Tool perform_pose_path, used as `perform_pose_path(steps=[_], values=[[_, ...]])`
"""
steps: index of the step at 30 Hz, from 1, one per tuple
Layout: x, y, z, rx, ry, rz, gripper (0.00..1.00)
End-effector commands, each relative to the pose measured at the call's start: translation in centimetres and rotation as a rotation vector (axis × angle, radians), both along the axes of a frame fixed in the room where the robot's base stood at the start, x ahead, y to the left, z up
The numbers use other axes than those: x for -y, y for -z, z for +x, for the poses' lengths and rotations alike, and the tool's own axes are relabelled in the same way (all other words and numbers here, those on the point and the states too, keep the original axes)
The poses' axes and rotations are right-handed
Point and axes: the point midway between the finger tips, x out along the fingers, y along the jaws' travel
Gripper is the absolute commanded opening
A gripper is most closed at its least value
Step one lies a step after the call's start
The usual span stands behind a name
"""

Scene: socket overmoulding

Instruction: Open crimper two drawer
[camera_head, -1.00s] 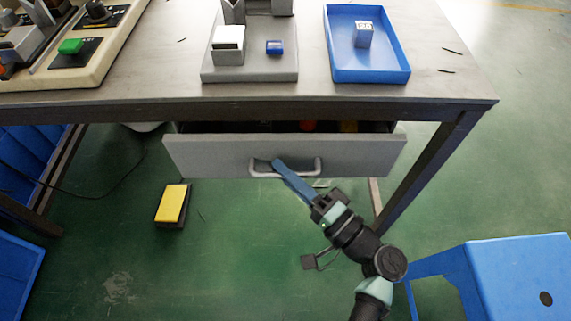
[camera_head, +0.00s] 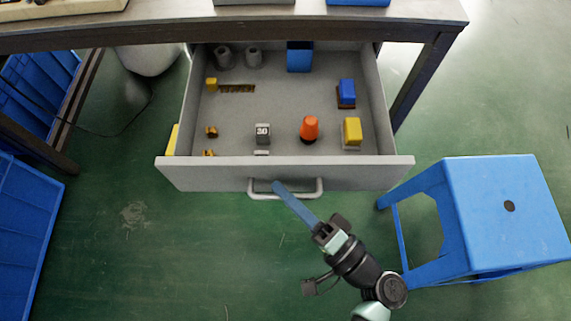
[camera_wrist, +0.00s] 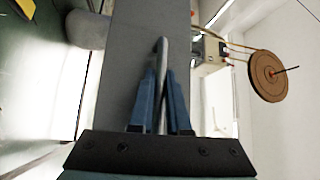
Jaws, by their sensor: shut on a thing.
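The grey drawer (camera_head: 215,177) under the workbench stands far out, and its inside shows in the head view. Its metal handle (camera_head: 318,190) is on the front panel. My gripper (camera_head: 277,187) is at the left part of the handle, with its blue fingers shut on it. In the wrist view, the two blue fingers (camera_wrist: 162,100) close around the handle bar (camera_wrist: 162,52), with the grey drawer front (camera_wrist: 120,60) behind it. The fingers hide part of the bar.
The drawer holds an orange piece (camera_head: 309,128), a yellow block (camera_head: 352,132), a blue block (camera_head: 346,92), a grey "30" block (camera_head: 262,132) and other small parts. A blue stool (camera_head: 500,215) stands right of my arm. Blue crates (camera_head: 25,220) stand at the left.

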Motion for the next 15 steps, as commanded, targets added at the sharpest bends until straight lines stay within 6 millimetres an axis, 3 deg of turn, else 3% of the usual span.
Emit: perform_pose_path(steps=[6, 15], values=[[0.2, -0.1, -1.6, 0.001, 0.005, -0.001, 0.0], [0.2, 0.0, -1.8, 0.001, 0.005, -0.001, 0.0]])
